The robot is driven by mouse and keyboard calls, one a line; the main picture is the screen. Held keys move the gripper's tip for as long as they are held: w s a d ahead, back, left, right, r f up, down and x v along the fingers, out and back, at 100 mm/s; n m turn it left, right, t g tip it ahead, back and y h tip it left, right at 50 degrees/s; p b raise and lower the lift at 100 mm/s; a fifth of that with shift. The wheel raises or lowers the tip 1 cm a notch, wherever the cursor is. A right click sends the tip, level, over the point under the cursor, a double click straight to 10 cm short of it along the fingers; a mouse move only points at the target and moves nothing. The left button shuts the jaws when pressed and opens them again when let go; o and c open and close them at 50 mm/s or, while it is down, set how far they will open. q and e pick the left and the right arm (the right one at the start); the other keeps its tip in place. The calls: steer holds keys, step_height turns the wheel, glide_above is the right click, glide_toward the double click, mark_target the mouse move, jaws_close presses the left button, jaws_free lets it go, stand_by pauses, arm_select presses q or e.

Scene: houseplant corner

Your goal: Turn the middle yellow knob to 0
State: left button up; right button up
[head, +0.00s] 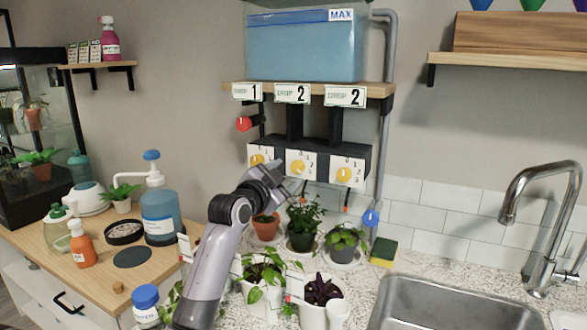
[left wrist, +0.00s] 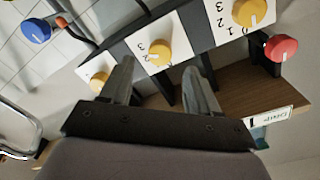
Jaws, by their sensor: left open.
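Three yellow knobs with white number dials sit in a row on a black bracket under the shelf. The middle yellow knob (head: 298,168) also shows in the left wrist view (left wrist: 157,52), where digits 2 and 3 are readable on its dial. Its exact setting is too small to tell. My left gripper (head: 279,173) is open just in front of the row. In the left wrist view its fingers (left wrist: 158,68) lie either side of the middle knob, with no clear contact. The left yellow knob (head: 257,160) and right yellow knob (head: 344,174) flank it. My right gripper is out of view.
A blue water tank (head: 305,52) stands on the shelf above, with DRIP signs reading 1, 2, 2. A red knob (head: 243,123) is at left, a blue knob (head: 371,217) lower right. Several potted plants, including a white-potted one (head: 320,292), stand below. A sink (head: 455,305) is at right.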

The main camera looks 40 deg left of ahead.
mark_target(296, 169)
arm_select(q)
steer(key=shift+p+x, duration=0.45)
steer(key=shift+x, duration=2.25)
steer(key=c, duration=1)
